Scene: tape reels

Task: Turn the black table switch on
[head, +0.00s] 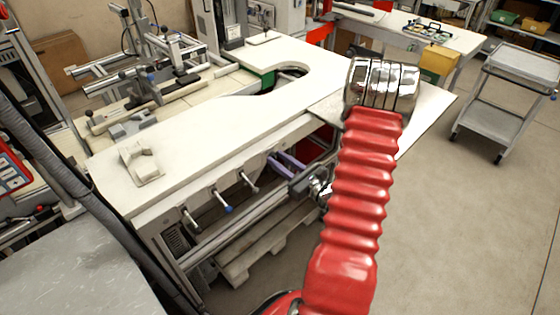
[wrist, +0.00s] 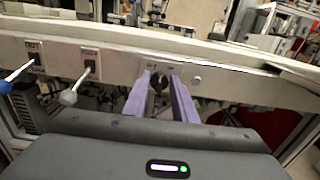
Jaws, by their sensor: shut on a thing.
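The black table switch (wrist: 157,83) is on the pale front panel of the white table (head: 230,125), in the middle of the wrist view. My gripper (wrist: 160,77) has its two purple fingers on either side of the switch, shut on it. In the head view my gripper (head: 274,160) reaches under the table's front edge, and its fingers hide the switch there. Which way the switch is turned cannot be made out.
Left of the switch, a lever with a grey ball end (wrist: 68,97) and a blue-tipped lever (wrist: 6,87) stick out from the panel. A small round fitting (wrist: 195,79) sits to the right. A grey trolley (head: 500,90) stands on the floor at the right.

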